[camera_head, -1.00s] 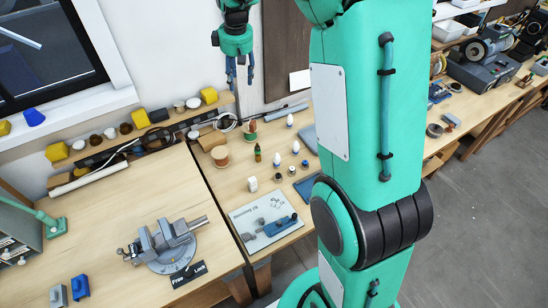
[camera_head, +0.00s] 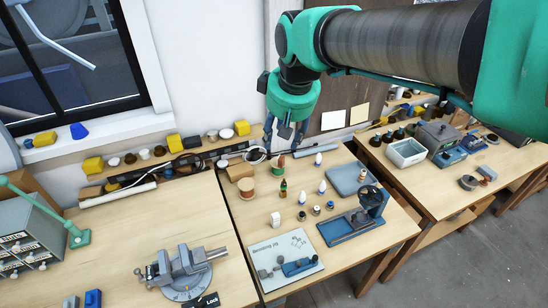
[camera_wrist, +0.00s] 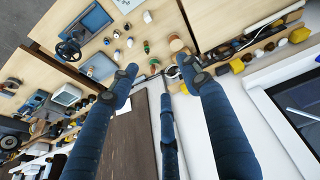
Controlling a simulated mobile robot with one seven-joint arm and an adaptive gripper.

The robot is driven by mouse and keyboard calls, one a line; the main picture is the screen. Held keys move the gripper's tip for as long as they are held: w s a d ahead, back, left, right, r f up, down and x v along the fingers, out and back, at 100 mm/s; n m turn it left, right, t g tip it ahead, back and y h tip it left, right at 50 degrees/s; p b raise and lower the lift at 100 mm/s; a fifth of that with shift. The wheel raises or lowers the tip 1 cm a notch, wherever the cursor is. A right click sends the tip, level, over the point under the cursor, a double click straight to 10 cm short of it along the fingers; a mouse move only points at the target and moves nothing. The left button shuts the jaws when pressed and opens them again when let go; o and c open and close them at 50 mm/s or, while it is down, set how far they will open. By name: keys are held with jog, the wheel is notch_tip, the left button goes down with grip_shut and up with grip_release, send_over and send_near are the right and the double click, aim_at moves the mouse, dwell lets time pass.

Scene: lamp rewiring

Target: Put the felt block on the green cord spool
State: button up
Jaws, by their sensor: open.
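My gripper (camera_head: 284,146) is open and empty, high near the back wall in the head view. In the wrist view, its blue fingers (camera_wrist: 158,72) are spread with nothing held between them. A small white block (camera_head: 275,218) stands on the middle table and may be the felt block; its material cannot be told. A tan spool (camera_head: 247,188) stands behind it to the left. Another spool (camera_head: 278,166), with reddish and green parts, stands farther back below my gripper. A spool top (camera_wrist: 177,43) shows beyond the fingertips in the wrist view.
Small bottles and bulbs (camera_head: 322,187) stand around the middle table. A mounting board (camera_head: 285,264), a blue press (camera_head: 360,215) and a grey pad (camera_head: 351,178) occupy its front and right. A vise (camera_head: 182,273) stands on the left table.

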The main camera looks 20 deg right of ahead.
jog(key=s+a+f+m, duration=0.1)
jog(key=s, duration=0.8)
jog(key=s+a+f+m+t, duration=0.1)
jog(key=s+a+f, duration=0.1)
jog(key=s, duration=0.6)
jog(key=shift+s+f+t, duration=0.2)
jog(key=shift+s+t, duration=0.1)
jog(key=shift+s, duration=0.05)
notch_tip(320, 180, down, 17)
jog(key=b, duration=1.6)
jog(key=shift+r+b, duration=0.15)
jog(key=shift+b, duration=0.25)
